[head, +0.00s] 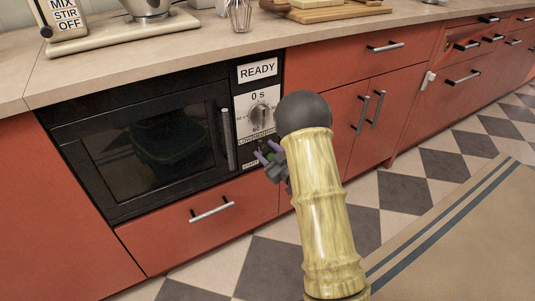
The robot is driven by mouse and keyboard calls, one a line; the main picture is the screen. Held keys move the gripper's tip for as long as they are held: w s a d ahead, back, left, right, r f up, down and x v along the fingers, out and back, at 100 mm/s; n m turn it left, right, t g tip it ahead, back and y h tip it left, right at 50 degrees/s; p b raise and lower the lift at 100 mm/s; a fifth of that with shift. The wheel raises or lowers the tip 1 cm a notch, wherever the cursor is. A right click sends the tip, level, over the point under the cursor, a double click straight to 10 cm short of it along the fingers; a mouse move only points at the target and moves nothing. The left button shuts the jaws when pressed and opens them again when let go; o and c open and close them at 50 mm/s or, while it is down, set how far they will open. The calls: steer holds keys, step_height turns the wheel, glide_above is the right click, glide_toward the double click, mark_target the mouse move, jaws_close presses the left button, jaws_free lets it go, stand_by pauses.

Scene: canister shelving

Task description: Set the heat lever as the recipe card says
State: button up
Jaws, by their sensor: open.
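The black oven (130,150) is built into the red cabinets, with its door shut. Its control panel at the right has a READY sign (257,70), a "0 s" readout and a round dial (261,116). A small lettered strip (256,140) lies below the dial, too small to read surely. My gripper (264,156) is open at the lower part of this panel, just below the strip. My gripper and arm cover that area, so the heat lever cannot be made out. I cannot tell whether the fingers touch anything. No recipe card can be made out.
A mixer (148,8) with a MIX/STIR/OFF sign (66,17) stands on the counter (190,45). A whisk (240,16) and wooden boards (325,12) are further right. A drawer handle (211,211) juts out below the oven. A striped rug (460,235) lies on the checkered floor.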

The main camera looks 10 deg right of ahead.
jaws_close()
steer(key=shift+w+d+m, duration=0.1)
steer(key=shift+d+m, duration=0.05)
steer(key=shift+m, duration=0.15)
steer(key=m, duration=0.1)
steer(key=d+m+p, duration=0.1)
steer(key=m+p, duration=0.1)
steer(key=m, duration=0.1)
steer(key=shift+w+d+f, duration=0.15)
steer(key=shift+w+d, duration=0.05)
steer(key=shift+d, duration=0.05)
steer(key=shift+w+d+f+m+t+p, duration=0.1)
steer(key=shift+d+f+m+t+p, duration=0.15)
steer(key=shift+m, duration=0.45)
steer(key=shift+w+d+f+m+t+p, duration=0.15)
steer(key=shift+m+p, duration=0.15)
steer(key=shift+m, duration=0.4)
steer(key=shift+s, duration=0.1)
jaws_free()
